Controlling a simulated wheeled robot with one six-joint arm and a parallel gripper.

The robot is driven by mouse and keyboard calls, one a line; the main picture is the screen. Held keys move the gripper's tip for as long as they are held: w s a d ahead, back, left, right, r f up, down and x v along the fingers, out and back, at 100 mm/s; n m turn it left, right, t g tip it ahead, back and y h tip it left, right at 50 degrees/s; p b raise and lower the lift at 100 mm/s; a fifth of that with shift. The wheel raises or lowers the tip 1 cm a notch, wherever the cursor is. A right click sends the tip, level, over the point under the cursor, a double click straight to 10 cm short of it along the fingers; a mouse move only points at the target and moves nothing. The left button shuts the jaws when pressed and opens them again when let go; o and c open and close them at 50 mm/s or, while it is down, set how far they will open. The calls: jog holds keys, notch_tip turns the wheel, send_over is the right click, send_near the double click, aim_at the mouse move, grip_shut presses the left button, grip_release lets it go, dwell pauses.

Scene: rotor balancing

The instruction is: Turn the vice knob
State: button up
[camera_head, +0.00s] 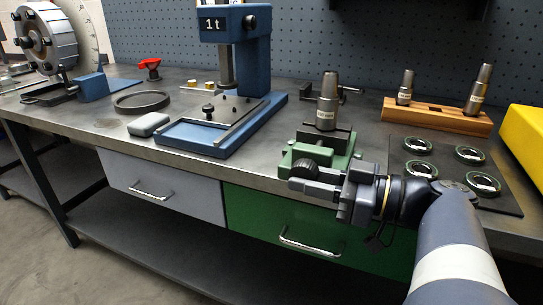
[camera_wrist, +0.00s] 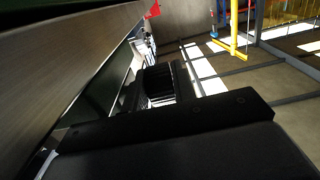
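The green vice (camera_head: 325,144) stands at the bench's front edge with a grey tapered tool holder (camera_head: 327,105) upright in it. Its dark round ribbed knob (camera_head: 304,168) faces the front. My gripper (camera_head: 300,180) is right at the knob, coming from the right, with its fingers pointing left. The fingers overlap the knob's lower right in the head view, so contact is hidden. In the wrist view a black finger (camera_wrist: 190,119) fills the lower part, and a dark ribbed part (camera_wrist: 158,84) shows just beyond it. I cannot tell how far apart the fingers are.
A wooden rack (camera_head: 436,117) with two tool holders stands behind right. A dark mat (camera_head: 455,192) with several green-rimmed rings lies right of the vice. A blue press (camera_head: 240,60) stands left. The green drawer (camera_head: 265,215) is below; open space lies before the bench.

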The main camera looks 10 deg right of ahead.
jog(key=shift+o, duration=0.5)
jog(key=p+v, duration=1)
jog(key=p, duration=0.1)
jog(key=shift+d, duration=0.3)
jog(key=shift+r+p, duration=0.15)
jog(key=shift+p, duration=0.35)
jog(key=shift+s+f+p, duration=0.2)
jog(key=shift+s+p, duration=0.05)
jog(key=shift+p, duration=0.3)
